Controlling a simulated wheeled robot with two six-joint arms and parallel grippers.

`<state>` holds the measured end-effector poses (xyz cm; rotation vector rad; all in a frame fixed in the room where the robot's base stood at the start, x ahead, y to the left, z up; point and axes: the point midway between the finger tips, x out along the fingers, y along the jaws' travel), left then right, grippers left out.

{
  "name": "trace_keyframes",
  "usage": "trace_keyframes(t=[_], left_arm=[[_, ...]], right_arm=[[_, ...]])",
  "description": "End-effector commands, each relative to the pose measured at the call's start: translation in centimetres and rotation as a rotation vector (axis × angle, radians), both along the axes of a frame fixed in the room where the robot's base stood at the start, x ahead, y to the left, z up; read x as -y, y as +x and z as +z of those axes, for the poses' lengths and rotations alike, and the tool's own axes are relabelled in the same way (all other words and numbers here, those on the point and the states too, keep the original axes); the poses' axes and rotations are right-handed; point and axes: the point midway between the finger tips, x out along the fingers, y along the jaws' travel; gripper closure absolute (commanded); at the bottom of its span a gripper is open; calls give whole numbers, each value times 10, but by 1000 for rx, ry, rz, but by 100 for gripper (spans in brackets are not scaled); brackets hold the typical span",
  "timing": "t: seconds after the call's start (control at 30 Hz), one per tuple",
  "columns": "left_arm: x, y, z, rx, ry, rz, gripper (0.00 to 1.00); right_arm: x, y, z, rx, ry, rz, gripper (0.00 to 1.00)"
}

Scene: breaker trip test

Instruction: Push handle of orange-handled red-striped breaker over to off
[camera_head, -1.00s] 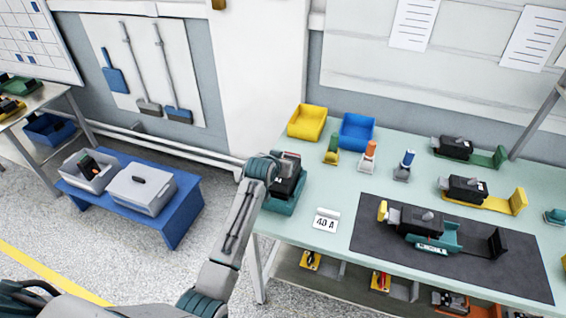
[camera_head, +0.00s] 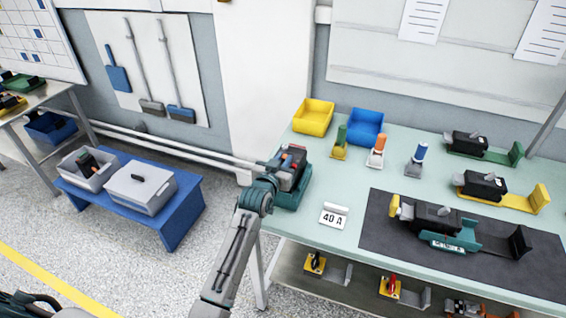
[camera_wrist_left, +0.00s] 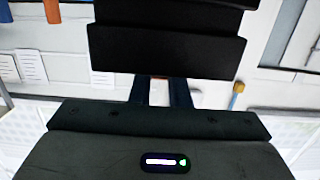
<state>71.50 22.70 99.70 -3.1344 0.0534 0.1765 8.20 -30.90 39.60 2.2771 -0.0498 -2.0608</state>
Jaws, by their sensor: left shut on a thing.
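A black breaker (camera_head: 292,168) with an orange-red part on top is at the left end of the bench, over a teal holder (camera_head: 291,199). A red stripe cannot be made out, nor the exact handle position. My left gripper (camera_head: 272,178) is at the breaker's near left side, and its fingertips are hidden in the head view. In the left wrist view, a black stepped body (camera_wrist_left: 165,45) fills the space beyond the two dark fingers (camera_wrist_left: 165,92), which are shut on it. My right gripper is not in view.
A 40 A sign (camera_head: 333,216) stands right of the holder. A dark mat (camera_head: 376,235) bears another breaker (camera_head: 437,215). Yellow (camera_head: 313,117) and blue (camera_head: 361,127) bins stand behind. Several breakers sit on the lower shelf. A blue low table (camera_head: 178,222) is left.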

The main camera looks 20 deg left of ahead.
Motion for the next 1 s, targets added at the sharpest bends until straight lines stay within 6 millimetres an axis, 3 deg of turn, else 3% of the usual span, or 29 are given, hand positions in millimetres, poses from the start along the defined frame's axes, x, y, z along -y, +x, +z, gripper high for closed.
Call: trace_keyframes(t=[0.27, 0.3, 0.4, 0.77, 1.0], left_arm=[[0, 0, -1, -1, 0, 0, 100], [0, 0, -1, -1, 0, 0, 82], [0, 0, -1, -1, 0, 0, 62], [0, -4, -1, -1, 0, 0, 62], [-1, -38, 0, 0, 1, 0, 62]], right_arm=[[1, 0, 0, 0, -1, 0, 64], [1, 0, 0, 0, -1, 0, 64], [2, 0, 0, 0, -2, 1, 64], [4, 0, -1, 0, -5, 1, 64], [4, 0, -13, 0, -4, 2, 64]])
